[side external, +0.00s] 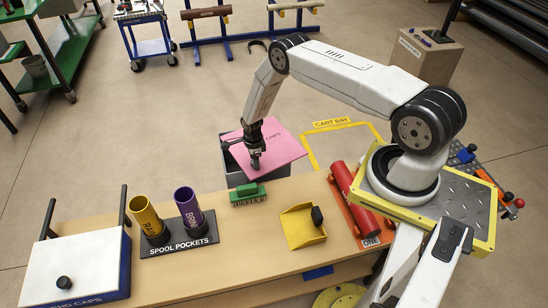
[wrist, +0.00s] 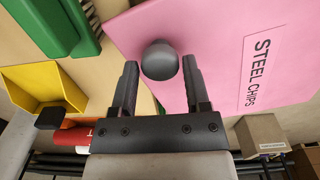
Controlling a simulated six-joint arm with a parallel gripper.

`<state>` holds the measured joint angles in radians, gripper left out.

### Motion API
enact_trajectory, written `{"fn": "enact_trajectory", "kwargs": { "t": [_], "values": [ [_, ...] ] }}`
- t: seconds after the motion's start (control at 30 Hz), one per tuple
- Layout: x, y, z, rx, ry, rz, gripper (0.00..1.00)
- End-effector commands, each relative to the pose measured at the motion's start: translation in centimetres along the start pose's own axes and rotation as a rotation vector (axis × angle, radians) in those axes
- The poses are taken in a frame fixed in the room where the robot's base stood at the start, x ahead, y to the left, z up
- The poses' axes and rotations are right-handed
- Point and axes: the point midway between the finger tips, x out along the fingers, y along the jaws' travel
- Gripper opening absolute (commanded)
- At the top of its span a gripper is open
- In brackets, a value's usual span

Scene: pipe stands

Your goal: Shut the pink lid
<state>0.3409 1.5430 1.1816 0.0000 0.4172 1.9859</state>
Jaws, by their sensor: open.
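The pink lid (side external: 285,145) sits over a dark grey bin (side external: 232,158) behind the worktable's back edge. It lies askew and looks tilted, with part of the bin's dark opening showing at the left. In the wrist view the lid (wrist: 220,45) fills the upper right and reads "STEEL CHIPS". Its round dark knob (wrist: 159,58) shows between the tips of my open gripper (wrist: 159,72), with no clear grip on it. In the side view my gripper (side external: 255,160) points down at the lid's near left part. The lid's hinge is not clear.
A green brush (side external: 248,194) lies on the table just in front of the bin. A yellow dustpan (side external: 303,226), red cylinder (side external: 354,192), yellow tube (side external: 146,217), purple tube (side external: 188,209) and white END CAPS box (side external: 75,268) are also there. The yellow-marked CART BAY floor is clear.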

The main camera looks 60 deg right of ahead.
Motion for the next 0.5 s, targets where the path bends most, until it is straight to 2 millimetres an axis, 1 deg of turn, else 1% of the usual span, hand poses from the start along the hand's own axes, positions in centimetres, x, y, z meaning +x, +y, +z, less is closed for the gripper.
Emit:
{"fn": "enact_trajectory", "kwargs": {
  "t": [0.5],
  "values": [
    [0.0, -1.2, 1.6, -0.001, -0.001, -0.002, 0.60]
  ]
}}
